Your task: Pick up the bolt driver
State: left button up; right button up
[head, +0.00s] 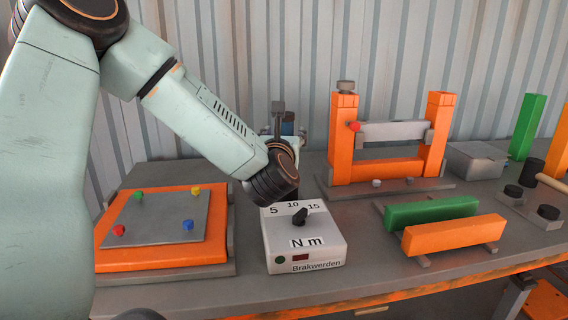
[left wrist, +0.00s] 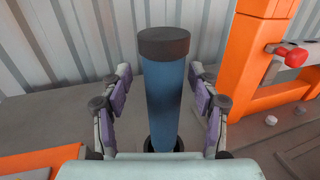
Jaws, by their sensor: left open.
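The bolt driver appears to be the upright blue cylinder (left wrist: 166,100) with a dark cap in the left wrist view. Its lower end is at a dark round ring. My left gripper (left wrist: 160,75) is open, with purple-padded fingers on both sides of the cylinder. Gaps show between the pads and the cylinder. In the head view my left gripper (head: 284,137) is mostly hidden behind my wrist, and a bit of blue (head: 287,128) shows there. My right gripper is not in view.
A white torque box (head: 305,245) sits in front of my wrist. An orange plate (head: 112,245) with coloured knobs is at left. An orange frame (head: 341,140) stands to the right. Green (head: 432,211) and orange beams (head: 453,235) lie front right. A corrugated wall (head: 400,50) is behind.

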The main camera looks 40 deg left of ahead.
pick_arm(q)
jog(key=shift+w+d+r, duration=0.1)
jog(key=shift+w+d, duration=0.1)
jog(key=shift+w, duration=0.05)
jog(key=shift+s+a, duration=0.1)
jog(key=shift+a, duration=0.1)
jog(key=c, duration=0.6)
jog(key=shift+d, duration=0.15)
jog(key=c, duration=0.4)
grip_shut()
